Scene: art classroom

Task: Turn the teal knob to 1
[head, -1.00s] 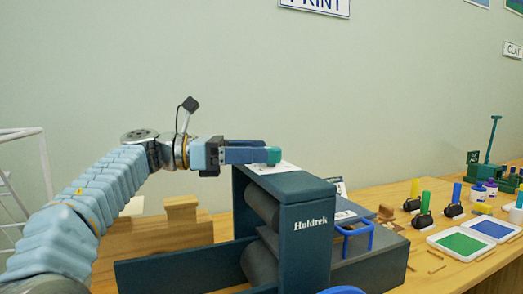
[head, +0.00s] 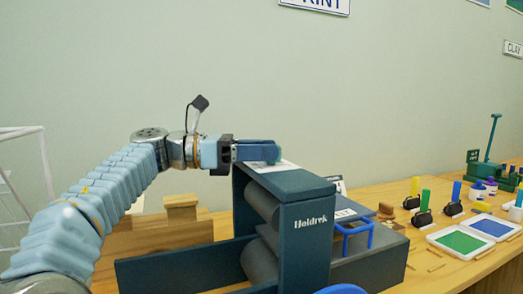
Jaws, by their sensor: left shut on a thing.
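The teal knob (head: 278,153) sits on top of the dark blue-grey press marked Holdrek (head: 307,245), near its back left corner. My left gripper (head: 272,152) reaches in from the left, level with the press top, and is shut on the knob. Its blue fingers hide most of the knob; only a small teal part shows at the fingertips. The white scale plate (head: 288,167) around the knob is partly seen, and its marks are too small to read.
A blue handle frame (head: 357,238) stands at the right of the press. Ink trays (head: 462,242), rollers (head: 423,214) and several small sticks lie on the wooden table to the right. A wooden block (head: 182,213) stands behind the press's left side.

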